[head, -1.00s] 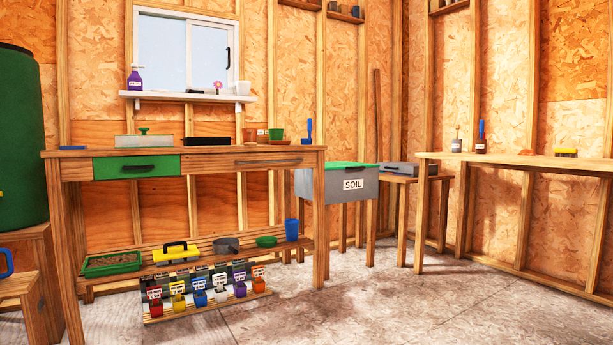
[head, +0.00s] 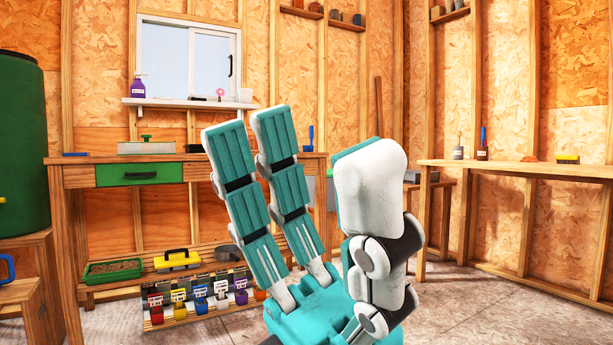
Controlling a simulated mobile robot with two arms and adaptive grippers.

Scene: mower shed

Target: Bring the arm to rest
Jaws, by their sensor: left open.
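My left gripper (head: 305,165) is large in the middle of the head view, close to the camera, with its fingers pointing up. Its two teal-padded fingers on the left stand well apart from the thick white finger on the right. It is open, with nothing between the fingers. My right gripper is not in view.
A wooden workbench (head: 121,155) with a green drawer (head: 139,174) stands behind on the left. A rack of coloured cups (head: 200,303) sits low under it. A side bench (head: 520,168) runs along the right wall. Bare floor shows at the lower right.

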